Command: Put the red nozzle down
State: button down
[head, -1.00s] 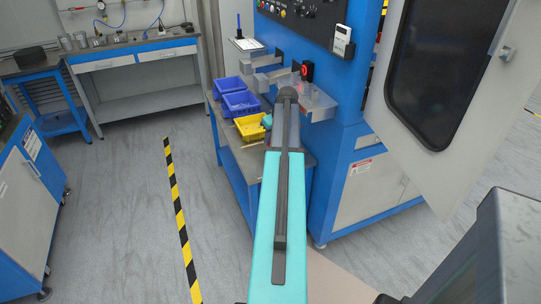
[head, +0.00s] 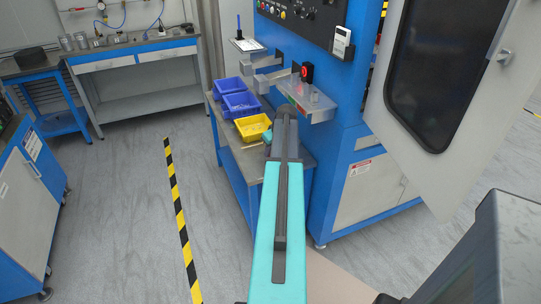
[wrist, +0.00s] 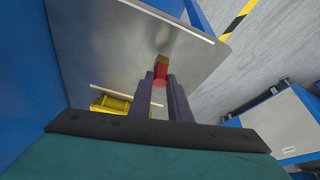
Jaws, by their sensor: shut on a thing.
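The red nozzle (wrist: 161,73), with a brass-coloured end, sits between the fingertips of my gripper (wrist: 160,79) in the wrist view. My gripper is shut on it. The nozzle is over the grey bench top (wrist: 120,45); I cannot tell whether it touches the surface. In the head view my arm hides the gripper and the nozzle. The bench top (head: 246,165) shows there left of my arm.
A yellow bin (head: 252,127) stands on the bench left of my arm, with blue bins (head: 240,104) behind it. A metal fixture with a red part (head: 307,72) juts from the blue machine. The bench's front edge is close. A thin stick lies on the bench (wrist: 133,109).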

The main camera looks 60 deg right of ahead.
jog(key=shift+f, duration=1.15)
jog(key=shift+f, duration=0.1)
jog(key=c, duration=1.6)
grip_release()
jog(key=shift+c, duration=0.2)
jog(key=b+v, duration=0.1)
jog(key=v, duration=1.1)
